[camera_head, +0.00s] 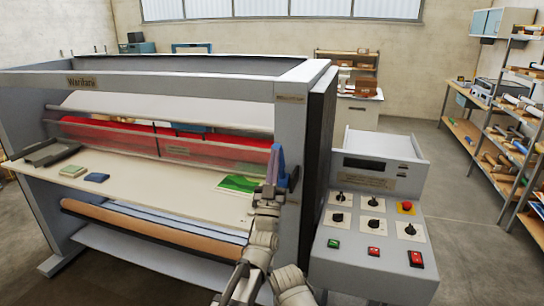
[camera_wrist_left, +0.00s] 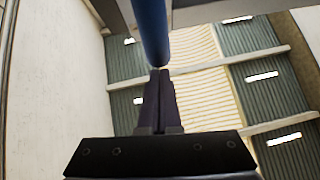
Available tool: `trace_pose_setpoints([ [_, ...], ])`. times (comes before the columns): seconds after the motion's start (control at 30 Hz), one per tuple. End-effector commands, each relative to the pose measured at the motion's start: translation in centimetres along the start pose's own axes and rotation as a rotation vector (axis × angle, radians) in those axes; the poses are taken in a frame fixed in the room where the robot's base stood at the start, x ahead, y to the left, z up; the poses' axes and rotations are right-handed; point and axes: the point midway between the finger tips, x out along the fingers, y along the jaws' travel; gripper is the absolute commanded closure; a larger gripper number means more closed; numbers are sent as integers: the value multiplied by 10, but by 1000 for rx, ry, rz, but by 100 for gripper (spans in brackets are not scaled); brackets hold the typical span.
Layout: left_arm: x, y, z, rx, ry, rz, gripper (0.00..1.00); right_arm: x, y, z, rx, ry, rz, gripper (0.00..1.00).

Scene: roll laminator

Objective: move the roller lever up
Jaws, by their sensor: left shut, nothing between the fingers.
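The roller lever (camera_head: 274,162) is a blue bar on the inner side of the laminator's right end post, standing steeply upright. In the left wrist view the blue lever (camera_wrist_left: 151,30) comes down from the top edge, its rounded lower end just beyond my fingertips. My left gripper (camera_head: 279,182) is at the lower part of the lever, partly overlapping it in the head view. Its dark fingers are shut together with nothing between them, as the left wrist view (camera_wrist_left: 158,74) shows. I cannot tell whether the fingertips touch the lever. My right gripper is not in view.
The laminator (camera_head: 305,72) has red rollers (camera_head: 200,146) behind a clear guard. Its feed table (camera_head: 140,188) bears a green sheet (camera_head: 239,184), small pads and a grey tray. A control panel (camera_head: 343,247) stands right of the post. Open floor lies farther right, before shelves.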

Motion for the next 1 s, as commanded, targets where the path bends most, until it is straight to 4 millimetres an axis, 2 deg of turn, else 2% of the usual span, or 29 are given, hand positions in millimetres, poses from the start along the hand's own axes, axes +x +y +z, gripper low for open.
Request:
trace_pose_setpoints([
  [0.03, 17, 1, -9, 4, -40, 4, 100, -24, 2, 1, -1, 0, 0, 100],
  [0.2, 41, 4, -3, 16, -171, 16, 100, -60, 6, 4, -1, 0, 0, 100],
  [0.4, 63, 7, 7, 31, -304, 30, 100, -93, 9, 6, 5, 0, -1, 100],
  [0.53, 72, 9, 15, 35, -355, 35, 100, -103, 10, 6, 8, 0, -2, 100],
  [1.0, 86, 11, 27, 36, -363, 37, 100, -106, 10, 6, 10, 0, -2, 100],
])
